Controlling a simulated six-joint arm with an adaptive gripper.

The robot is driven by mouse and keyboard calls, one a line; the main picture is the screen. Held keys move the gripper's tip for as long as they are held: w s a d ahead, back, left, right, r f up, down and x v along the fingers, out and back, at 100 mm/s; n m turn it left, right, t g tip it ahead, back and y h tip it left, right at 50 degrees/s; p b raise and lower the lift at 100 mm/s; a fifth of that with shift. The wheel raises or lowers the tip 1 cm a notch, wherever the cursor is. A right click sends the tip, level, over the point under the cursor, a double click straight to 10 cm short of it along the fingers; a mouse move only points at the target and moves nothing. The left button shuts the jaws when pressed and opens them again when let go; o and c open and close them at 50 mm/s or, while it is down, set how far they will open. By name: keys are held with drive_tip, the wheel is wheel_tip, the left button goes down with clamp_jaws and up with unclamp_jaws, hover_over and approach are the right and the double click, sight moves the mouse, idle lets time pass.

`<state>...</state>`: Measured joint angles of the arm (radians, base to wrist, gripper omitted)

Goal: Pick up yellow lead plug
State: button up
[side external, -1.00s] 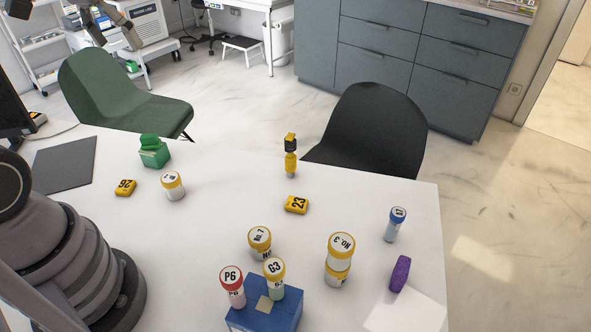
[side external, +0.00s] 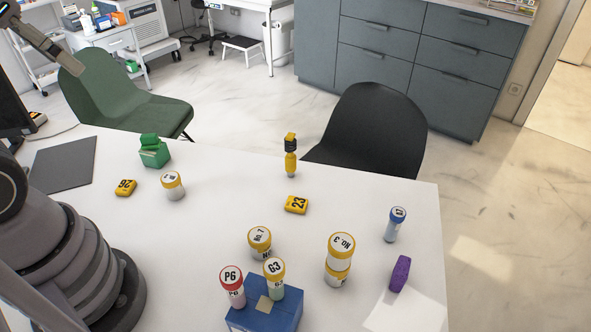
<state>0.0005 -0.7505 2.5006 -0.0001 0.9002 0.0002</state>
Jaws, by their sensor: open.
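The yellow lead plug (side external: 291,162) stands upright near the far edge of the white table, in front of the black chair. My gripper (side external: 62,56) shows at the top left edge of the picture, seen side-on and partly cut off. It is open, high up and far to the left of the plug, touching nothing on the table.
Yellow tags 23 (side external: 296,205) and 92 (side external: 125,187), a yellow-capped jar (side external: 173,187), a green block (side external: 154,152), a blue rack (side external: 265,312) with capped tubes, stacked No. 3 jars (side external: 339,260), a blue-capped vial (side external: 395,225) and a purple piece (side external: 400,274) stand around. Table around the plug is clear.

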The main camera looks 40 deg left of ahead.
drive_tip(key=shift+c, duration=1)
